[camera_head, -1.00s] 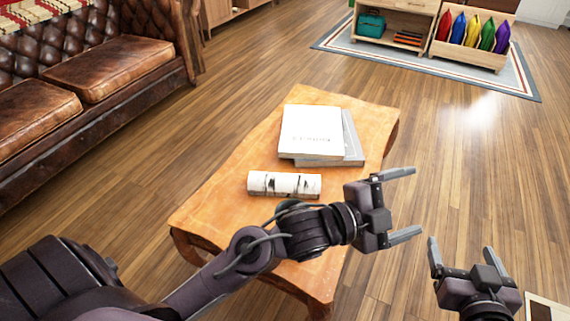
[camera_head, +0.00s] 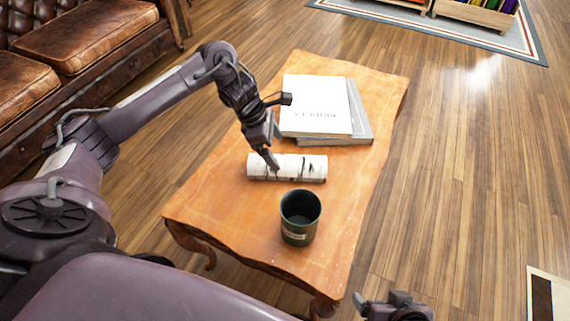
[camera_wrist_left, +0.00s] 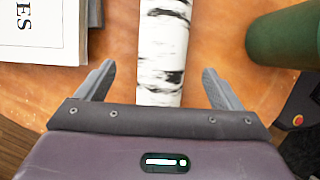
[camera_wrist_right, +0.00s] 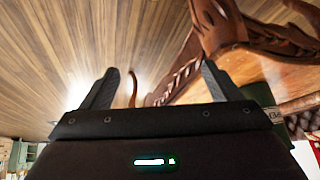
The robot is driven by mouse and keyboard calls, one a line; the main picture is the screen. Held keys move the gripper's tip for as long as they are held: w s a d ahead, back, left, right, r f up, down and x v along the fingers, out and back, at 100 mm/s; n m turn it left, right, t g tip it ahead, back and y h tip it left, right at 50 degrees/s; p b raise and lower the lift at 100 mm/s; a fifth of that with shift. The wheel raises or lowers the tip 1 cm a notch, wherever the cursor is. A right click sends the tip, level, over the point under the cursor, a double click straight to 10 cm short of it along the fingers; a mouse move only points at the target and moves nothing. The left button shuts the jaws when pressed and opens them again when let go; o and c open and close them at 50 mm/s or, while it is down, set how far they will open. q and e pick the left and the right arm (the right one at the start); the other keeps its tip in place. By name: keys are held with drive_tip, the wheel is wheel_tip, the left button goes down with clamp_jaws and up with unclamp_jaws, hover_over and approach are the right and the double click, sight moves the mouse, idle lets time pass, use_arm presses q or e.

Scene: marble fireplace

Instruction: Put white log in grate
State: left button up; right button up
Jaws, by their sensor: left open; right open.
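The white log (camera_head: 305,168), pale with black bark marks, lies on the wooden table (camera_head: 215,195). My left gripper (camera_head: 272,146) is open above the log's left end. In the left wrist view the log (camera_wrist_left: 163,45) runs between the two spread fingers (camera_wrist_left: 160,82), apart from both. My right gripper (camera_head: 383,303) is low at the bottom edge of the head view, off the table. In the right wrist view its fingers (camera_wrist_right: 160,80) are spread with nothing between them. No grate is in view.
A dark green cup (camera_head: 299,217) stands on the table in front of the log. Stacked books (camera_head: 317,104) lie behind it. A leather sofa (camera_head: 75,40) is at the left. Open wood floor (camera_head: 460,170) lies to the right.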

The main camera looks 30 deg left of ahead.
sight(283, 160)
use_arm(q)
drive_tip(key=x, duration=0.2)
drive_tip(key=shift+d+f, duration=0.15)
drive_tip(key=shift+f, duration=0.2)
drive_tip(key=b+x, duration=0.1)
drive_tip(key=x, duration=0.3)
drive_tip(key=shift+s+d+f, duration=0.1)
drive_tip(key=shift+d+f, duration=0.1)
drive_tip(key=shift+f, duration=0.05)
drive_tip(key=c, duration=1.4)
use_arm(e)
drive_tip(key=w+a+r+t+y, duration=0.1)
drive_tip(key=w+a+r+t, duration=0.1)
drive_tip(key=w+r+t, duration=0.2)
wheel_tip(283, 160, up, 2)
drive_tip(key=w, duration=0.3)
drive_tip(key=shift+r+y, duration=0.25)
drive_tip(key=shift+y, duration=0.15)
